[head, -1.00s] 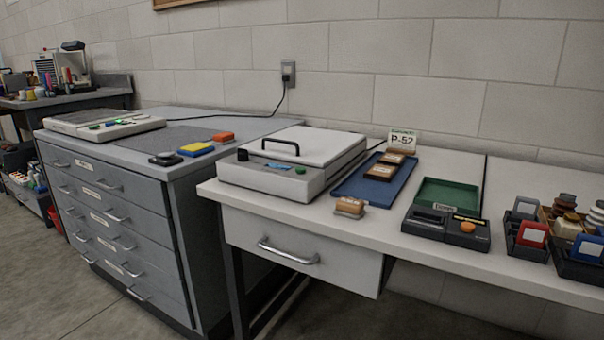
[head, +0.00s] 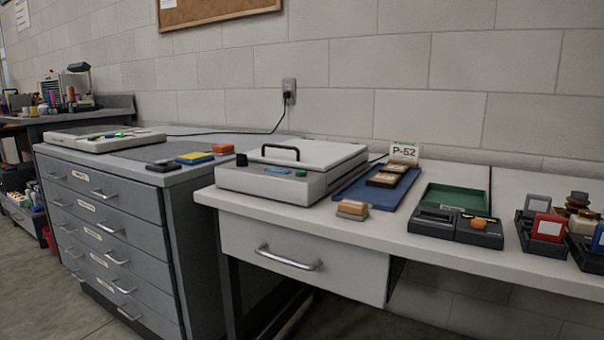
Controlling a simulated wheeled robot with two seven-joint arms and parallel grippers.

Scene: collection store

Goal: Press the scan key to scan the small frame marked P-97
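A flatbed scanner (head: 262,187) with a closed white lid and a black handle stands on the white bench. Small wooden frames (head: 384,179) lie on a blue tray (head: 405,187) right of the scanner, by a card reading P-52 (head: 404,151). A frame marked P-97 cannot be made out. Neither of my grippers is in view.
A wood-handled block (head: 352,209) lies in front of the blue tray. A green tray (head: 456,197), a black device with an orange button (head: 478,223) and stamp holders stand to the right. A grey drawer cabinet (head: 110,213) with another flat device stands left.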

